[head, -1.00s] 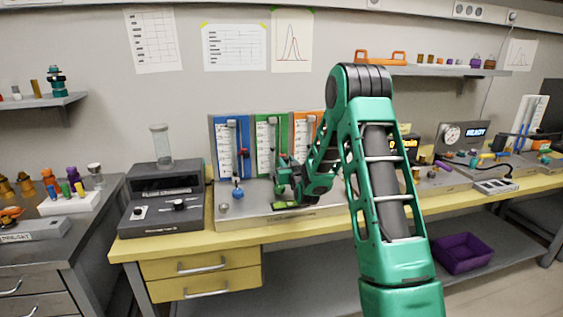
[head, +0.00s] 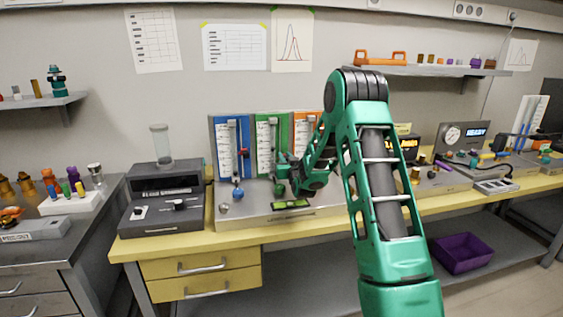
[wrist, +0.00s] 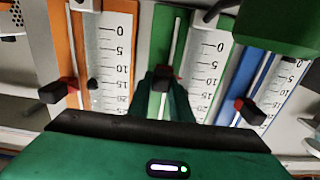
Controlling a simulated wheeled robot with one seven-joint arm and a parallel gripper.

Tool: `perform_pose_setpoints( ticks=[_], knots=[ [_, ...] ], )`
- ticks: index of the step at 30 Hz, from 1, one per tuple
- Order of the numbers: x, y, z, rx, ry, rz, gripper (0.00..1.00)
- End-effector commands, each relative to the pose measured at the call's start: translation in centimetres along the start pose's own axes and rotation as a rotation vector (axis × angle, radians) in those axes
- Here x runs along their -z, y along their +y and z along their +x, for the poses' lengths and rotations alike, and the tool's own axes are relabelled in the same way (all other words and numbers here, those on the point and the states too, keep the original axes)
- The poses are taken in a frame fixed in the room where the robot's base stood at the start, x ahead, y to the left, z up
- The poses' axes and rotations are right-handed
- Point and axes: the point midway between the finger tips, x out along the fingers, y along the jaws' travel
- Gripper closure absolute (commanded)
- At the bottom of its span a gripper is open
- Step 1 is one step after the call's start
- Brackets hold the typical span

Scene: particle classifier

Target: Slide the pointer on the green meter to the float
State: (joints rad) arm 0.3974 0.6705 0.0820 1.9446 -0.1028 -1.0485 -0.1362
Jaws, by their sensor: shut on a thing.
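The green meter (head: 264,138) stands upright between a blue and an orange meter. In the wrist view, the green meter (wrist: 177,40) is in the middle, with its white scale (wrist: 207,45) to the right of the slot. My gripper (wrist: 163,82) is shut on the pointer (wrist: 163,71), a small dark and red block on the green meter's slot. The fingers hide most of it. The pointer sits roughly level with the 10 to 15 marks. The green meter's float cannot be made out. In the head view my gripper (head: 283,161) is at the green meter's lower right.
The blue meter (head: 218,135) and orange meter (head: 301,130) flank the green one closely. Their pointers, on the orange meter (wrist: 53,92) and on the blue meter (wrist: 248,111), stick out near my gripper. A dark control box (head: 163,213) stands left on the yellow bench.

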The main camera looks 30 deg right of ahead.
Motion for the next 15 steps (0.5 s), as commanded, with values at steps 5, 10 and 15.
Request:
perform_pose_setpoints(
  ticks=[5, 10, 15],
  knots=[
    [2.8, -0.3, 0.1, 0.004, 0.007, 0.001, 1.00],
    [4.3, -0.2, 0.0, 0.003, 0.004, 0.001, 1.00],
    [4.1, -0.3, 0.0, 0.004, 0.000, 0.002, 1.00]
  ],
)
